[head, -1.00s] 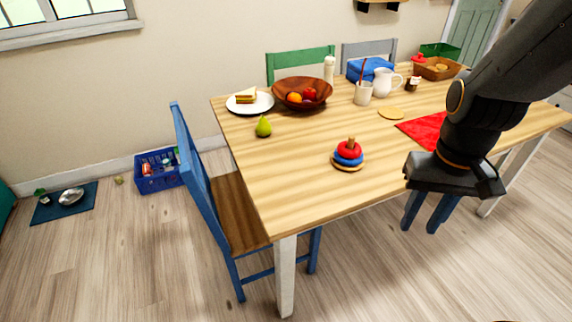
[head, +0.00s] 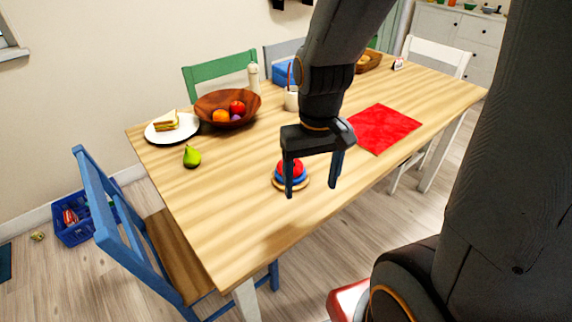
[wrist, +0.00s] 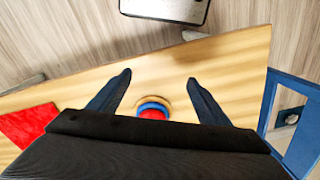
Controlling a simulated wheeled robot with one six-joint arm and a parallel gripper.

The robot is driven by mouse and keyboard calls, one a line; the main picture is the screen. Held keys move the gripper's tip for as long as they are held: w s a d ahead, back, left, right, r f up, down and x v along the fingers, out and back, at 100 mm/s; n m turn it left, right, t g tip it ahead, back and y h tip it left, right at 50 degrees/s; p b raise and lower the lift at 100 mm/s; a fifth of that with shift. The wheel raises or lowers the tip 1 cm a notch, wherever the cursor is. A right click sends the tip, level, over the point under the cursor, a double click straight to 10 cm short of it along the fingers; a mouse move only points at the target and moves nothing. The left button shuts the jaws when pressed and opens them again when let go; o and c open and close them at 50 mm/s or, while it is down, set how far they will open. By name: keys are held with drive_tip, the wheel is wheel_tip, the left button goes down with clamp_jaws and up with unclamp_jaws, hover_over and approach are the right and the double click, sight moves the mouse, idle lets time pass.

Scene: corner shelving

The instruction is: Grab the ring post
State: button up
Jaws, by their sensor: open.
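The ring post (head: 292,172) stands on the wooden table (head: 220,210) near its front edge, with a red ring above a blue ring on a tan base. My gripper (head: 314,188) is open and points down above it in the head view. One finger hides part of the rings, and the post's top is hidden behind the gripper. In the wrist view the ring post (wrist: 153,107) shows between my two spread fingers (wrist: 160,78), its lower part cut off by the gripper body. The fingers do not appear to touch it.
A green pear (head: 192,156), a plate with a sandwich (head: 172,127) and a wooden fruit bowl (head: 203,100) stand to the left and behind. A red mat (head: 384,128) lies to the right. A blue chair (head: 98,205) is at the left end. The table around the ring post is clear.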

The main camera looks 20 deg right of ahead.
drive_tip(key=o, duration=0.6)
drive_tip(key=shift+t, duration=0.3)
drive_tip(key=w+p, duration=0.2)
drive_tip(key=w, duration=0.3)
drive_tip(key=shift+w+a+r, duration=0.1)
drive_tip(key=shift+w+a, duration=0.05)
drive_tip(key=shift+w, duration=0.2)
drive_tip(key=shift+o, duration=0.2)
drive_tip(key=p, duration=0.3)
approach(281, 187)
drive_tip(key=shift+t, duration=0.4)
drive_tip(key=w+d, duration=0.2)
drive_tip(key=d, duration=0.1)
drive_tip(key=shift+w+d+r, duration=0.15)
drive_tip(key=shift+d, duration=0.15)
drive_tip(key=shift+w+f, duration=0.35)
drive_tip(key=shift+f, duration=0.2)
drive_tip(key=shift+w+f+p, duration=0.2)
drive_tip(key=shift+f+p, duration=0.15)
drive_tip(key=shift+f, duration=0.8)
drive_tip(key=shift+w+f+p, duration=0.25)
drive_tip(key=shift+f+p, duration=0.1)
drive_tip(key=shift+f, duration=0.8)
drive_tip(key=shift+w+f+p, duration=0.2)
drive_tip(key=shift+f+p, duration=0.15)
drive_tip(key=shift+f, duration=0.8)
